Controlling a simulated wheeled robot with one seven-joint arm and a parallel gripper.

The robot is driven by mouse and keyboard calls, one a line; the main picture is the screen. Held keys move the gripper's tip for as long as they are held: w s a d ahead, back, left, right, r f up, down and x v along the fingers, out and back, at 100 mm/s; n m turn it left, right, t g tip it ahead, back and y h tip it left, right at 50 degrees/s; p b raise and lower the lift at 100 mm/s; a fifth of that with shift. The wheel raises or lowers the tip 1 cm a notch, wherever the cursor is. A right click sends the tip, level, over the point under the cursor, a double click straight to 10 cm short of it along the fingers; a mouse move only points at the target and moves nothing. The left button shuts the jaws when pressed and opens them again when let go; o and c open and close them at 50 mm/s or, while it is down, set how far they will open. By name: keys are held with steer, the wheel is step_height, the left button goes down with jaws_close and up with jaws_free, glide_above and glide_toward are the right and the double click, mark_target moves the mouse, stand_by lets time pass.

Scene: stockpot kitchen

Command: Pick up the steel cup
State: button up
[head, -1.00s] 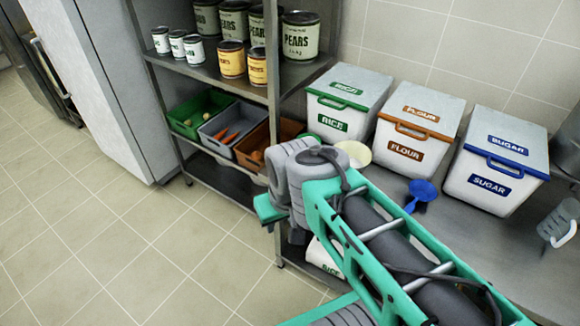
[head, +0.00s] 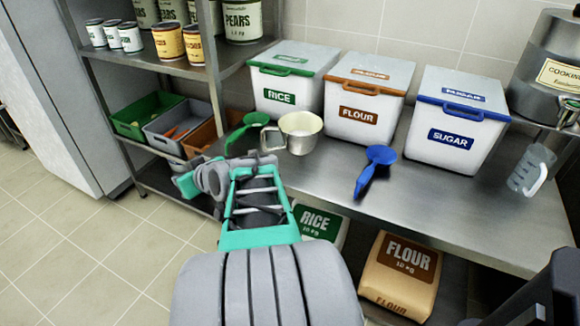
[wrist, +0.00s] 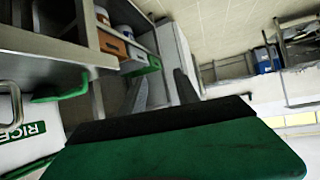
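The steel cup (head: 296,136) stands upright on the steel counter in the head view, in front of the rice and flour bins, with its loop handle to the left. A metal loop at the left edge of the wrist view (wrist: 12,102) looks like this handle. My gripper (wrist: 160,88) shows in the wrist view with two grey fingers apart and nothing between them. In the head view my wrist is at the counter's front left edge, in front of and left of the cup; the fingertips are hard to make out there.
A green scoop (head: 245,128) lies left of the cup and a blue scoop (head: 374,168) to its right. Rice (head: 290,98), flour (head: 361,114) and sugar (head: 452,138) bins line the wall. A clear jug (head: 528,170) stands at right. A shelf rack (head: 190,70) is at left.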

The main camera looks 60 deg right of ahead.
steer(key=s+d+f+m+t+h+b, duration=0.1)
steer(key=s+d+f+m+h+b, duration=0.15)
steer(key=d, duration=0.45)
steer(key=s+d+f+m+t+h+b, duration=0.1)
steer(key=s+d+f+h+b, duration=0.15)
steer(key=d, duration=0.45)
steer(key=m+h+b, duration=0.1)
steer(key=h+b, duration=0.2)
glide_toward(264, 140)
steer(key=w+f, duration=0.1)
steer(key=w+d+f, duration=0.1)
steer(key=w, duration=0.1)
steer(key=shift+d+f+t, duration=0.15)
steer(key=shift+d+t, duration=0.1)
steer(key=shift+t, duration=0.15)
steer(key=shift+m+h, duration=0.25)
steer(key=shift+h, duration=0.05)
steer(key=x, duration=0.4)
steer(key=r+x, duration=0.1)
steer(key=x, duration=0.2)
steer(key=shift+s+d, duration=0.15)
steer(key=shift+d+r, duration=0.1)
steer(key=shift+d, duration=0.1)
steer(key=shift+c, duration=0.6)
jaws_close()
steer(key=shift+r, duration=0.1)
